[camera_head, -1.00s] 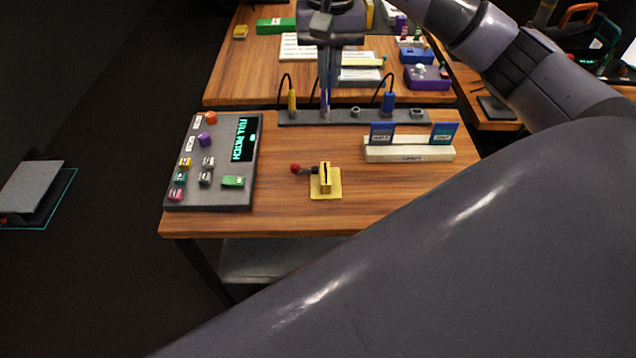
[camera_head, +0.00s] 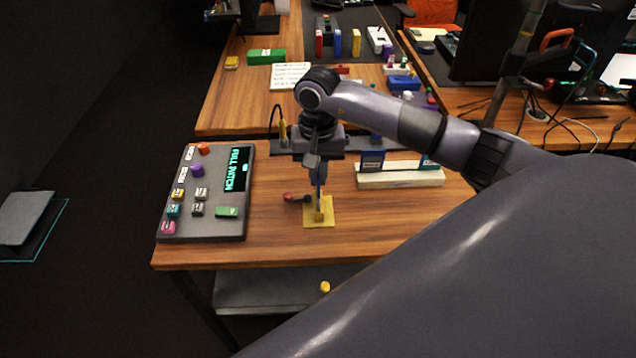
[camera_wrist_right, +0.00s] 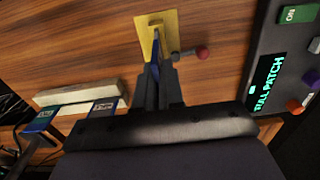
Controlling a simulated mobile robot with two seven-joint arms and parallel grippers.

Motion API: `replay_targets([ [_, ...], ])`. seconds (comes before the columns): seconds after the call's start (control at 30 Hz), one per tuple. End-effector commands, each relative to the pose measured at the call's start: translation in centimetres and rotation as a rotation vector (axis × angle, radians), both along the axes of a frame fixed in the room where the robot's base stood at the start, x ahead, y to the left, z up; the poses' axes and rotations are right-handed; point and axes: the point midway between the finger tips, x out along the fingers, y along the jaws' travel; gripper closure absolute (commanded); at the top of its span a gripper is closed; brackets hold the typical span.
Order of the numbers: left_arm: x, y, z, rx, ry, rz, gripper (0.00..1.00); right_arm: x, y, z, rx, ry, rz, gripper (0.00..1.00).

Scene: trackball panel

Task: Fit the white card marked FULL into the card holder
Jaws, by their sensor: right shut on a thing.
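The card holder (camera_head: 327,222) is a yellow plate with an upright yellow block on the table, also in the wrist view (camera_wrist_right: 169,22). My right gripper (camera_head: 319,182) points down just above the holder and is shut on a thin card (camera_wrist_right: 157,44), seen nearly edge-on. The card looks blue, not white, and its marking cannot be read. Its lower end is at the yellow block; I cannot tell whether it is inside the slot. My left gripper is not in view.
A dark rod with a red knob (camera_head: 288,197) lies beside the holder. A grey panel (camera_head: 232,201) with coloured knobs and a FULL PATCH display stands to the left. A grey strip with plugs lies behind. A yellow piece (camera_head: 325,287) is on the lower shelf. The table front is clear.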

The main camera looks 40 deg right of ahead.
Motion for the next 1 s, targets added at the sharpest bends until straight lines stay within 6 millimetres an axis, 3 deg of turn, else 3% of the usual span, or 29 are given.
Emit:
replay_targets([
  [0.23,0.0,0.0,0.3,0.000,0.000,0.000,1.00,-0.1,0.0,-3.5,0.002,0.003,0.000,1.00],
  [0.63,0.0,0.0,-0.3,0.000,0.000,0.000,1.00,0.0,0.0,-4.2,-0.001,0.001,0.001,1.00],
  [0.7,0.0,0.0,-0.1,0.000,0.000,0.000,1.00,0.0,0.0,-3.9,-0.001,0.001,0.001,0.70],
  [1.0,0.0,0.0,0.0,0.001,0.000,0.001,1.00,0.0,0.0,-3.9,0.001,0.001,0.000,0.67],
])
